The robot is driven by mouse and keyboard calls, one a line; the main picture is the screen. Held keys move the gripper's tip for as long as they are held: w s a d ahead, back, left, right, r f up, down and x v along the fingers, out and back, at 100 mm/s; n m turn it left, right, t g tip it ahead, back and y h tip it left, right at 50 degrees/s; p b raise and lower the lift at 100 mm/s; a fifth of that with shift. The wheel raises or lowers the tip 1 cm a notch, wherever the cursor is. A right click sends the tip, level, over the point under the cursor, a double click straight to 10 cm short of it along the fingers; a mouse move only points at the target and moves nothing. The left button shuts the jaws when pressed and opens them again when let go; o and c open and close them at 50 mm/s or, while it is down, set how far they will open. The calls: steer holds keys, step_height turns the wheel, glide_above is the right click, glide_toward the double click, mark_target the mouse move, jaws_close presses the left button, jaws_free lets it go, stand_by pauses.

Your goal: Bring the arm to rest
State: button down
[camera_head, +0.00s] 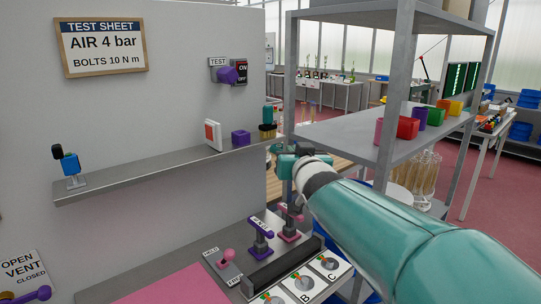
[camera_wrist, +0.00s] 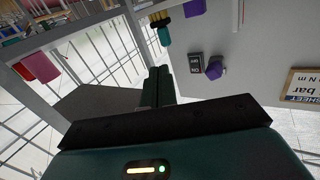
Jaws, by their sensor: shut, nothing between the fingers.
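My teal arm comes in from the lower right of the head view and reaches toward the wall shelf. My gripper (camera_head: 277,148) is at its far end, close to the shelf's right end and partly hidden by the wrist. In the wrist view my gripper (camera_wrist: 158,72) shows its two dark fingers side by side and closed, with nothing seen between them. It appears apart from the things around it.
The wall shelf (camera_head: 150,173) holds a blue device (camera_head: 70,165), a purple block (camera_head: 240,137) and a teal-topped item (camera_head: 268,119). A grey rack (camera_head: 345,132) with coloured bins stands right. Levers (camera_head: 261,235) stand on the bench below.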

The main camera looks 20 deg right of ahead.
steer(key=s+a+f+n+g+y, duration=0.1)
steer(key=s+a+f+g, duration=0.3)
steer(key=s, duration=0.5)
steer(key=s+a+f+n+g+y, duration=0.1)
steer(key=s+a+f+g, duration=0.3)
steer(key=s+f, duration=0.4)
steer(key=s+a+f+n+g+y, duration=0.1)
steer(key=s+a+f+g, duration=0.2)
steer(key=s+f, duration=0.4)
steer(key=s+a, duration=0.1)
steer(key=s, duration=0.1)
steer(key=shift+s+a+f+g, duration=0.3)
steer(key=shift+a+g, duration=0.1)
